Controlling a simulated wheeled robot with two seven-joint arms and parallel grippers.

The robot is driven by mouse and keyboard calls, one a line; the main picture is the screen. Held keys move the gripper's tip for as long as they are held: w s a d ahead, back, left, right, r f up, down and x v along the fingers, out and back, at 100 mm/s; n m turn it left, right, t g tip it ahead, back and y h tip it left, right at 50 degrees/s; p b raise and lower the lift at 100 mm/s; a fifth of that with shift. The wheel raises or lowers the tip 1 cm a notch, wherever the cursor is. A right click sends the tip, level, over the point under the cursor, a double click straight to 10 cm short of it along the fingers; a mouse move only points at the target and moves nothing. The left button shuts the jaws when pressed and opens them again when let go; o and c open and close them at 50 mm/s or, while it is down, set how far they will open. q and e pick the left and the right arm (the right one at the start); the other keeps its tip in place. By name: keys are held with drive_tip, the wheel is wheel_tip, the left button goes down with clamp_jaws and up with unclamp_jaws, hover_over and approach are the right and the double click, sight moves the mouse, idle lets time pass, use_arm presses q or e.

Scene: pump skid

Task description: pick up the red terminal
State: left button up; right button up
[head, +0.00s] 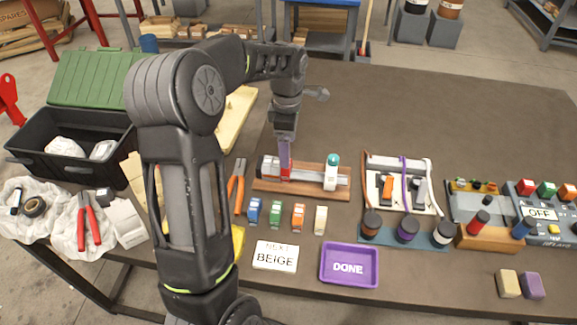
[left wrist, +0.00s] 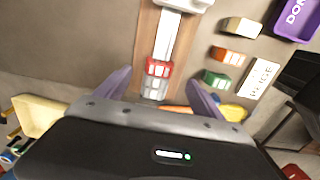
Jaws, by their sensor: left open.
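The red terminal (head: 285,174) sits on a metal rail (head: 308,176) fixed to a wooden board (head: 330,192). In the left wrist view the red terminal (left wrist: 158,68) shows its pale markings, with a grey piece (left wrist: 154,90) beside it on the rail. My left gripper (head: 284,156) points down over the red terminal in the head view. In the left wrist view its two purple fingers stand apart, one on each side of the rail, and the gripper (left wrist: 159,80) is open and empty. I cannot tell whether a finger touches the terminal. My right gripper is not in view.
Blue (head: 254,210), green (head: 275,212), orange (head: 298,217) and beige (head: 320,219) terminals stand in front of the board. A white block with a teal knob (head: 332,160) is at the rail's right end. Orange pliers (head: 237,186) lie left. A purple DONE tray (head: 349,281) and a BEIGE card (head: 275,257) lie nearer.

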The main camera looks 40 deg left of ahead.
use_arm(q)
drive_tip(key=shift+f, duration=1.3)
drive_tip(key=shift+f+p, duration=0.3)
drive_tip(key=shift+p, duration=0.05)
drive_tip(key=f, duration=0.2)
drive_tip(key=f+p, duration=0.1)
drive_tip(key=f, duration=0.1)
drive_tip(key=shift+a+f, duration=0.2)
drive_tip(key=shift+f, duration=0.15)
drive_tip(key=shift+c, duration=0.2)
drive_tip(key=c, duration=1.4)
drive_tip(key=shift+r, duration=0.1)
